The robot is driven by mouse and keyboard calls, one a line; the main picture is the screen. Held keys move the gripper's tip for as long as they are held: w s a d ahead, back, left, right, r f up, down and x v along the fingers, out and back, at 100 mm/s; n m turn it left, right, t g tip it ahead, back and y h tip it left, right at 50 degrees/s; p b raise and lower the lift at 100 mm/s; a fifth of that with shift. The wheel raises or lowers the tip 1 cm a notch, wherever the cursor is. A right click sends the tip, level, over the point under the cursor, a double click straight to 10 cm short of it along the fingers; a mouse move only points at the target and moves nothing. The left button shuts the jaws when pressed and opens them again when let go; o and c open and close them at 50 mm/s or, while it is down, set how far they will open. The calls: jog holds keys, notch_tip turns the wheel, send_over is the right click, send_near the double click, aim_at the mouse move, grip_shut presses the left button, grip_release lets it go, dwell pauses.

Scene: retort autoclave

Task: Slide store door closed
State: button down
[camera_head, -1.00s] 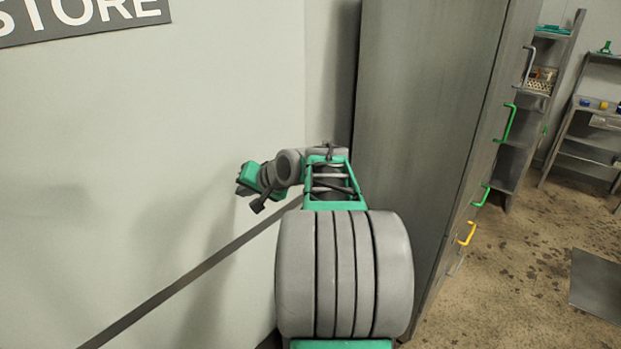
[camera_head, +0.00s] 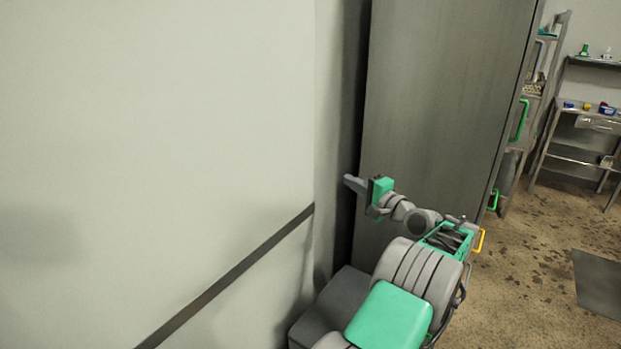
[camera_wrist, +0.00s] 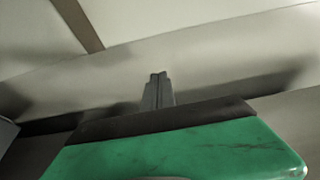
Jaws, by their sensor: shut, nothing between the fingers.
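My gripper (camera_head: 350,183) is shut and empty, pointing left in the head view, in front of the dark strip beside the tall grey panel's left edge. The wrist view shows its two closed fingers (camera_wrist: 157,91) against a pale surface; I cannot tell if they touch it. A pale wall-like surface (camera_head: 150,120) with a dark low rail (camera_head: 230,280) fills the left of the head view. I cannot tell for sure whether this surface is the store door. No door handle shows on it.
A tall grey panel (camera_head: 440,90) stands close behind my arm. Shelving (camera_head: 585,110) stands at the back right. Stained floor (camera_head: 545,250) is open on the right.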

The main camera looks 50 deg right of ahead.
jog(key=x, duration=1.1)
jog(key=a, duration=0.2)
jog(key=s+a+p, duration=0.1)
jog(key=a, duration=0.1)
jog(key=shift+a, duration=0.3)
jog(key=shift+a, duration=0.15)
